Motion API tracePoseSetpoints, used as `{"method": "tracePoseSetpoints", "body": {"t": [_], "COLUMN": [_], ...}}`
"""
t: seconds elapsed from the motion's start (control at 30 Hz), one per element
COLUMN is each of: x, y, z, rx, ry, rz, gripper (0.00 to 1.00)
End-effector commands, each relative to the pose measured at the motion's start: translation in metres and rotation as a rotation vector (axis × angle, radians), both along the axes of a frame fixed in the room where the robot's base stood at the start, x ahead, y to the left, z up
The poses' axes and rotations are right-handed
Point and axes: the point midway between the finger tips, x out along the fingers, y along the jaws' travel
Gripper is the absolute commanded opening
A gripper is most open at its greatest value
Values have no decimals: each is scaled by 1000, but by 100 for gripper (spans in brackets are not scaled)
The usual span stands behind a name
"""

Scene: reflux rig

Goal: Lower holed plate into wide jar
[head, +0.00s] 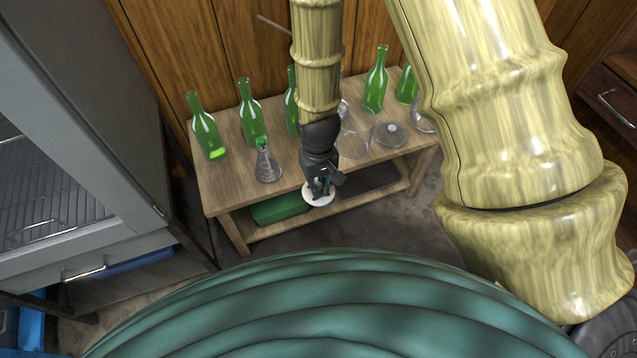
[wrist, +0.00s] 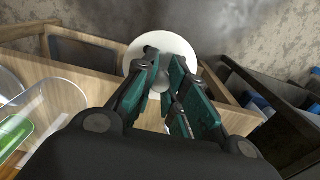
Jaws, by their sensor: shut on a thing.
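My gripper (head: 321,186) is shut on a round white plate (head: 318,199), held out at the front edge of the table. In the wrist view my gripper's fingers (wrist: 158,88) close around a small grey stem at the middle of the plate (wrist: 174,44). I cannot make out the holes. A wide clear glass jar (head: 354,142) appears to stand on the table, behind and to the right of my gripper, partly hidden by my arm. Clear curved glass also shows at the left of the wrist view (wrist: 48,108). The plate is apart from the jar.
The wooden table (head: 225,190) bears several green bottles (head: 250,121) along the back. A conical flask (head: 267,167) stands left of my gripper and a low round glass piece (head: 390,135) lies to the right. A green bin (head: 279,209) is on the shelf below.

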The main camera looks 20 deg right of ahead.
Motion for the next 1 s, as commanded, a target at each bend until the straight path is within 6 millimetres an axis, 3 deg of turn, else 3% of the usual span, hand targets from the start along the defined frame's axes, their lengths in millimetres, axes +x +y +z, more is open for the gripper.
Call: {"method": "tracePoseSetpoints", "body": {"t": [0.57, 1.0], "x": [0, 3], "y": [0, 0], "z": [27, 31], "rx": [0, 0], "ry": [0, -2], "rz": [0, -1], "gripper": [0, 0]}}
